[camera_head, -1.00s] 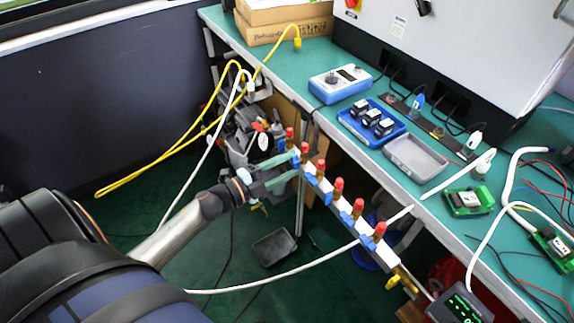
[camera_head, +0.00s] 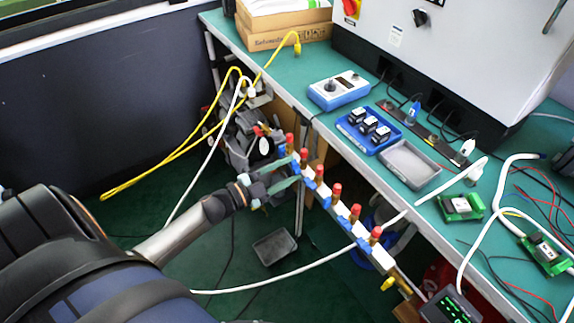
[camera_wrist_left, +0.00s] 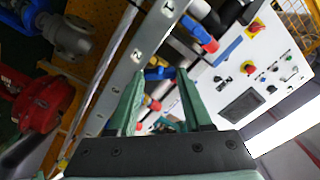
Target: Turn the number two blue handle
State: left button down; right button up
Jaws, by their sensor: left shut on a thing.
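A pale valve bar (camera_head: 345,214) with several red-capped valves and blue handles runs diagonally beside the bench. My left gripper (camera_head: 296,168) reaches it from the left, near its upper end. In the left wrist view, the bar (camera_wrist_left: 124,75) carries number labels. There my left gripper (camera_wrist_left: 158,80) has its green fingers on either side of a blue handle (camera_wrist_left: 158,73), next to the label that looks like 2. It is shut on that handle. The fingertips hide part of the handle in the head view. My right gripper is not in view.
The green bench (camera_head: 290,75) stands to the right with a blue-and-white box (camera_head: 338,90), a blue tray (camera_head: 392,140) and a grey tray (camera_head: 410,165). Yellow cable (camera_head: 150,172) hangs behind my arm.

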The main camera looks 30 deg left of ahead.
pick_arm(q)
jog(key=n+p, duration=0.2)
jog(key=n, duration=0.1)
jog(key=shift+r+n, duration=0.15)
jog(key=shift+n, duration=0.25)
jog(key=n+p, duration=0.1)
jog(key=n, duration=0.1)
jog(key=shift+n, duration=0.3)
jog(key=n+p, duration=0.1)
jog(key=n, duration=0.2)
jog(key=shift+n, duration=0.3)
jog(key=shift+c, duration=1.6)
grip_release()
